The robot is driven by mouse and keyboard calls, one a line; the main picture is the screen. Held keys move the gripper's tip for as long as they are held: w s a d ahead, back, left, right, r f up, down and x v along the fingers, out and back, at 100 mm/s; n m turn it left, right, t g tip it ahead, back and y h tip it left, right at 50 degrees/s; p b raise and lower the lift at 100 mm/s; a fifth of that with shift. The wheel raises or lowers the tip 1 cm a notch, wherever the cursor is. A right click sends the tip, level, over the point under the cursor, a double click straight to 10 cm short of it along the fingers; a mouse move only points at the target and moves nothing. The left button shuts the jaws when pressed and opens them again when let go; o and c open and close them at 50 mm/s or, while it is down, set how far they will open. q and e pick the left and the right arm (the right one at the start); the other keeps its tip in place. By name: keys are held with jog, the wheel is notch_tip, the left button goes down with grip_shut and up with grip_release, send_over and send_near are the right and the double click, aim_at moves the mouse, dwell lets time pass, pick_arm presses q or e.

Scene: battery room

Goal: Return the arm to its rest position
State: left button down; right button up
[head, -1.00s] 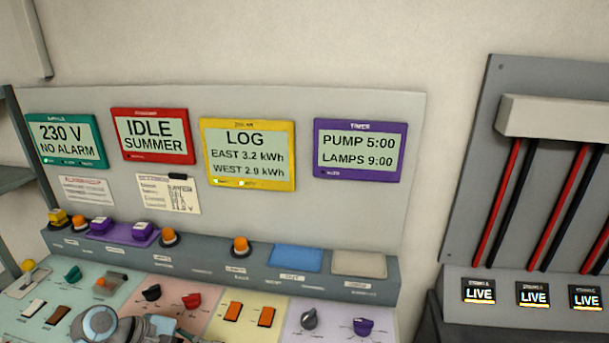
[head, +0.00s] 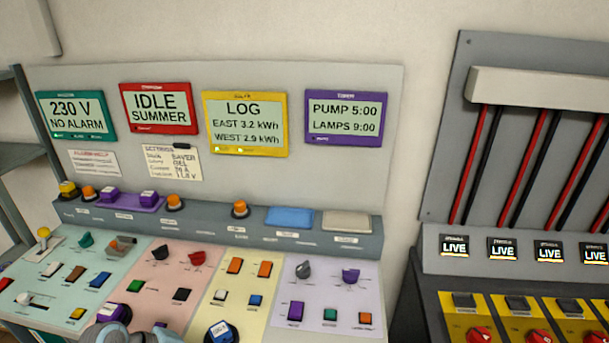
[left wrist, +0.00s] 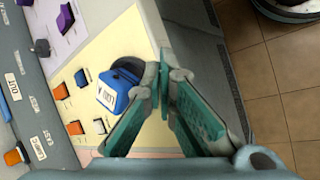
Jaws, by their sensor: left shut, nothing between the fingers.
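My left gripper (left wrist: 166,80) shows in the left wrist view with its teal-padded fingers together at the tips and nothing between them. A blue labelled knob (left wrist: 113,92) on the yellow panel section is just left of the fingertips, and I cannot tell the exact gap. In the head view a blue labelled knob (head: 220,332) is at the bottom edge. A grey part of my arm shows low at the bottom left, over the front of the panel. The left fingers cannot be made out in the head view. My right gripper is in neither view.
The control panel (head: 330,285) has several switches and knobs on coloured sections, with screens on the board behind. A breaker cabinet (head: 480,285) stands to the right. Tiled floor (left wrist: 290,65) lies beyond the panel edge, with a dark round object (left wrist: 290,8) on it.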

pick_arm(q)
jog(key=s+f+m+y, duration=0.3)
jog(key=s+f+m, duration=0.25)
jog(key=s, duration=0.55)
jog(key=s+a+r+m+y, duration=0.2)
jog(key=s+r+m+y, duration=0.15)
jog(key=s+m, duration=0.45)
jog(key=s+a+f+n+g+b, duration=0.1)
jog(key=s+f, duration=0.1)
jog(key=f, duration=1)
jog(key=s+a+f+n+b, duration=0.1)
jog(key=s+a+f, duration=0.15)
jog(key=f, duration=0.95)
jog(key=s+f+g+b, duration=0.1)
jog(key=s+f, duration=1)
jog(key=s, duration=0.2)
jog(key=shift+d+f, duration=0.2)
jog(key=shift+f, duration=0.15)
